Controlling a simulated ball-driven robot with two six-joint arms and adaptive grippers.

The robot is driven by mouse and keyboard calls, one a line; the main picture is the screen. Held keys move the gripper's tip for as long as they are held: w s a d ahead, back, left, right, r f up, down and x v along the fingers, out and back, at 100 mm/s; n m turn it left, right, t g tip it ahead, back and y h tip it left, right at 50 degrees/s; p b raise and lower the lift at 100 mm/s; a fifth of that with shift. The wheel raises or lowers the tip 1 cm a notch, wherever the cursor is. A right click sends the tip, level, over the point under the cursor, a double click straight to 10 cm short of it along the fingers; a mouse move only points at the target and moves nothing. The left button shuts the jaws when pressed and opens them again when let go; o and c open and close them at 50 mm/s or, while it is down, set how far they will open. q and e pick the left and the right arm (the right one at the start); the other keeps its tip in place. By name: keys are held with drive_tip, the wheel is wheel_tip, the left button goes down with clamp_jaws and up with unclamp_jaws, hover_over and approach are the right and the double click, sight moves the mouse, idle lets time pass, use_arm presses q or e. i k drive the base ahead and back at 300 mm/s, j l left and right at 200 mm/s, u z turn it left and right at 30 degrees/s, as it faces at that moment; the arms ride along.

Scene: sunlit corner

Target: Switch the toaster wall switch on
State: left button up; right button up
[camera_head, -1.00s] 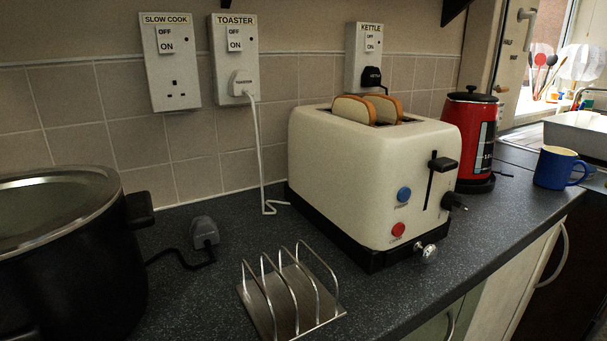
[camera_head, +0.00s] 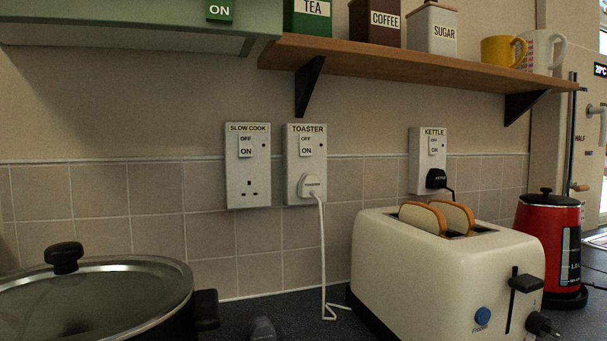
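The toaster wall switch is a small white OFF/ON rocker (camera_head: 306,146) on the upper part of the socket plate labelled TOASTER (camera_head: 305,190) on the tiled wall. A white plug with a white cord (camera_head: 311,186) sits in that plate's socket. I cannot tell from this view whether the rocker is set on or off. The cream toaster (camera_head: 430,275) stands on the counter at the lower right, with two slices of bread (camera_head: 440,218) in its slots.
A SLOW COOK plate (camera_head: 247,185) is just left and a KETTLE plate (camera_head: 421,172) with a black plug is right. A wooden shelf (camera_head: 400,68) with canisters overhangs the plates. A lidded black pot (camera_head: 90,300) and a red kettle (camera_head: 545,240) stand on the counter.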

sight(305, 147)
drive_tip(key=k+l+z, duration=0.2)
drive_tip(key=l, duration=0.4)
drive_tip(key=l+z, duration=0.2)
drive_tip(key=l, duration=0.4)
drive_tip(key=k+l+z, duration=0.2)
drive_tip(key=l, duration=0.4)
drive_tip(key=i, duration=0.1)
